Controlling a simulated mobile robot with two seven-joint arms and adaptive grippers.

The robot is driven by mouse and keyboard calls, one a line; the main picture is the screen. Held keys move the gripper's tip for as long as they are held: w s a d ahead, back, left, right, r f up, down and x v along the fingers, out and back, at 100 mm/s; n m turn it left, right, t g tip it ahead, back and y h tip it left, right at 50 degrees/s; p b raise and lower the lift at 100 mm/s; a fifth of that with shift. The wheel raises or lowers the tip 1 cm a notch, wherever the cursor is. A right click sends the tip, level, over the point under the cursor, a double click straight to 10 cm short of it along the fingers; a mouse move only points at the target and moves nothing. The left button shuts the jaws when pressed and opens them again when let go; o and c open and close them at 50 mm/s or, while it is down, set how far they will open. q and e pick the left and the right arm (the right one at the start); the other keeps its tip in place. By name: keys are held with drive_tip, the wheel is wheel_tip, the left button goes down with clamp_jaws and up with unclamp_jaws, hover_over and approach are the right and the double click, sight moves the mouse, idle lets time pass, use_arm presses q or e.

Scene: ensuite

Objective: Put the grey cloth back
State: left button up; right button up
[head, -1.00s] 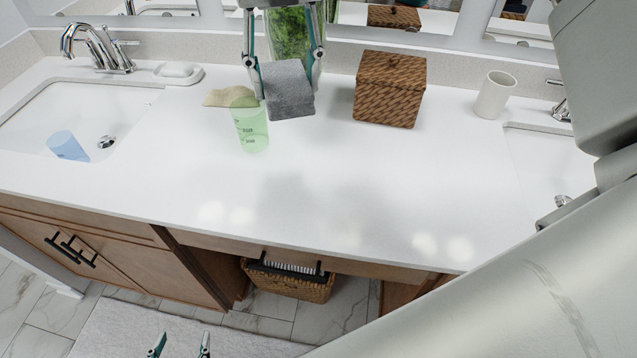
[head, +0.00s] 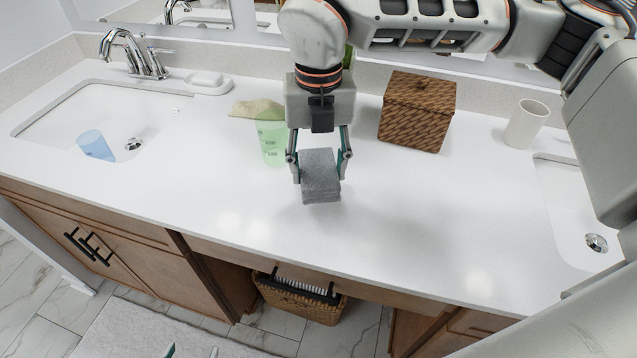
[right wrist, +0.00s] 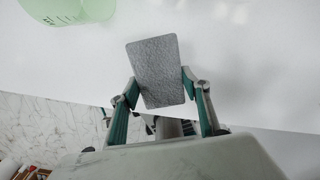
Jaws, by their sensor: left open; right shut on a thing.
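The grey cloth (head: 320,178) is a small folded block, held by its sides in my right gripper (head: 320,162) over the middle of the white counter. The gap between cloth and counter is hard to judge. In the right wrist view the cloth (right wrist: 155,72) sits tilted between the fingertips of my right gripper (right wrist: 158,84). My left gripper (head: 191,351) shows only its fingertips at the bottom edge, apart and empty, low in front of the counter.
A green translucent cup (head: 271,142) and a tan cloth-like item (head: 254,108) are left of the grey cloth. A wicker box (head: 417,112) and white cup (head: 526,124) stand to the right. A wicker basket (head: 300,302) is under the counter. The counter's front middle is clear.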

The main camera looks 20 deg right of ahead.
sight(319, 171)
drive_tip(key=shift+f, duration=2.3)
drive_tip(key=shift+f, duration=0.2)
drive_tip(key=o, duration=1.1)
wheel_tip(319, 171, up, 12)
drive_tip(key=shift+r, duration=0.2)
